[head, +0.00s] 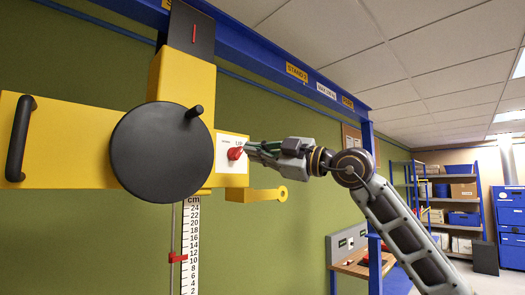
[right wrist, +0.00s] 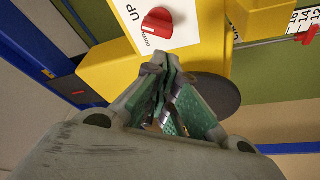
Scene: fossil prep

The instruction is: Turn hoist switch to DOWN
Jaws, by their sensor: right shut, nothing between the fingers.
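The hoist switch is a red knob (head: 235,153) on a white plate (head: 231,166) on the yellow hoist body. In the right wrist view the red knob (right wrist: 158,22) shows near the top, with the words UP and DOWN on the white plate (right wrist: 183,39). My right gripper (head: 250,150) reaches in from the right, shut and empty, its fingertips close to the knob. In the right wrist view the fingertips (right wrist: 166,60) lie just below the plate's edge; I cannot tell if they touch anything. My left gripper is not in view.
A black disc (head: 158,152) with a handle stands left of the switch. A yellow arm with a ring (head: 262,194) juts out below the plate. A cm scale (head: 190,243) with a red pointer (head: 178,257) hangs below. A blue beam (head: 270,72) runs overhead.

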